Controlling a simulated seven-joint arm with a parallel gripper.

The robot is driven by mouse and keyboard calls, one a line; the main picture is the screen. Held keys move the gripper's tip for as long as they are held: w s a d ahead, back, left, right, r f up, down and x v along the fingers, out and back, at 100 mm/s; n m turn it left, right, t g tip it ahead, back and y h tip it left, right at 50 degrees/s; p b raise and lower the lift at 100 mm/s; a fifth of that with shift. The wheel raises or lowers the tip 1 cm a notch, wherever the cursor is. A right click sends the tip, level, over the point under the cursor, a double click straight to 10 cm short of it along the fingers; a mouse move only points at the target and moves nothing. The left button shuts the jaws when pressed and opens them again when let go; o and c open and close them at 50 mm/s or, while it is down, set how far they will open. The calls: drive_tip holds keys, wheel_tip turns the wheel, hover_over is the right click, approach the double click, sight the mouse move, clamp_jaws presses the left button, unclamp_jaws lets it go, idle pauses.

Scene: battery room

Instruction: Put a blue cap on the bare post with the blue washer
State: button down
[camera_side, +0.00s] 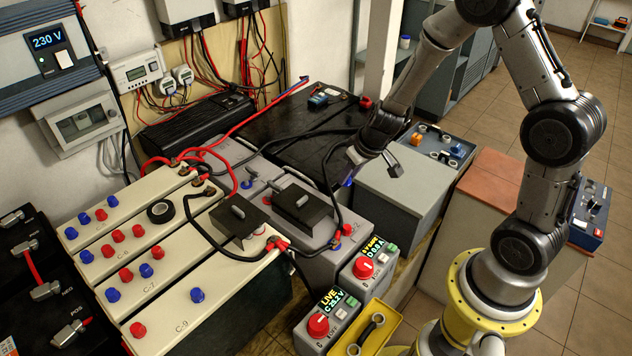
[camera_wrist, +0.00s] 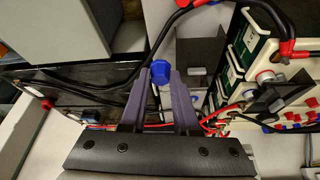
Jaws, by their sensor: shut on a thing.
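My gripper (camera_side: 364,172) is above the right end of the grey batteries, beside the grey box. It is shut on a blue cap (camera_side: 348,182). In the wrist view the blue cap (camera_wrist: 160,72) sits between the tips of the two purple-grey fingers. Small blue parts (camera_side: 249,183) show on top of the grey battery behind the black covers, left of my gripper. They may be the post with the blue washer, but they are too small to tell. The cap is clear of them.
Cream batteries (camera_side: 190,222) with several blue and red caps stand at the left. Black covers (camera_side: 304,203) and cables rise between them and my gripper. A grey box (camera_side: 405,185) stands close on the right. Red-knobbed boxes (camera_side: 366,268) and a yellow tray (camera_side: 375,333) are in front.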

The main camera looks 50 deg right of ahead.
drive_tip(key=w+a+r+n+y, duration=0.1)
drive_tip(key=w+a+r+n, duration=0.15)
drive_tip(key=w, duration=0.75)
drive_tip(key=w+a+r+n, duration=0.1)
drive_tip(key=w+r, duration=0.2)
drive_tip(key=w, duration=0.8)
drive_tip(key=w+a+f, duration=0.2)
drive_tip(key=w+f, duration=0.1)
drive_tip(key=w, duration=0.5)
drive_tip(key=shift+n+y, duration=0.5)
drive_tip(key=shift+n, duration=0.35)
drive_tip(key=shift+w+a+f, duration=0.25)
drive_tip(key=shift+a+f, duration=0.3)
drive_tip(key=shift+f, duration=1.6)
drive_tip(key=shift+w+a+f, duration=0.3)
drive_tip(key=shift+a+f, duration=0.2)
drive_tip(key=shift+f, duration=1.65)
drive_tip(key=shift+w+a+f, duration=0.25)
drive_tip(key=shift+a+f, duration=0.3)
drive_tip(key=shift+f, duration=1.6)
drive_tip(key=shift+s+d+f, duration=0.15)
drive_tip(key=shift+f, duration=0.05)
